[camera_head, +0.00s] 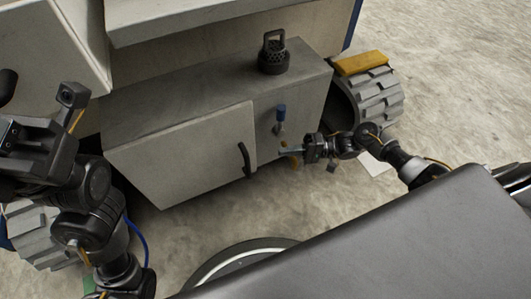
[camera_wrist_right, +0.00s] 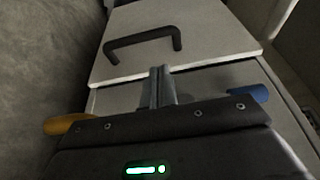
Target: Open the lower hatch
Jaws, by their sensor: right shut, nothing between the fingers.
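The lower hatch (camera_head: 190,155) is a pale panel on the front of a low box, with a black bar handle (camera_head: 244,160) near its right edge. In the right wrist view, the hatch (camera_wrist_right: 200,30) and handle (camera_wrist_right: 142,42) lie beyond my fingertips. Its near edge stands slightly proud of the neighbouring panel; I cannot tell whether it is ajar. My right gripper (camera_head: 285,151) is shut and empty, right of the handle and apart from it. Its fingers also show in the wrist view (camera_wrist_right: 161,75). My left gripper (camera_head: 12,135) is at the far left, its fingertips unclear.
A blue knob (camera_head: 280,113) and a yellow knob (camera_head: 294,161) sit on the panel right of the hatch. A black caged fitting (camera_head: 274,55) stands on the box top. A ridged wheel (camera_head: 378,98) is to the right.

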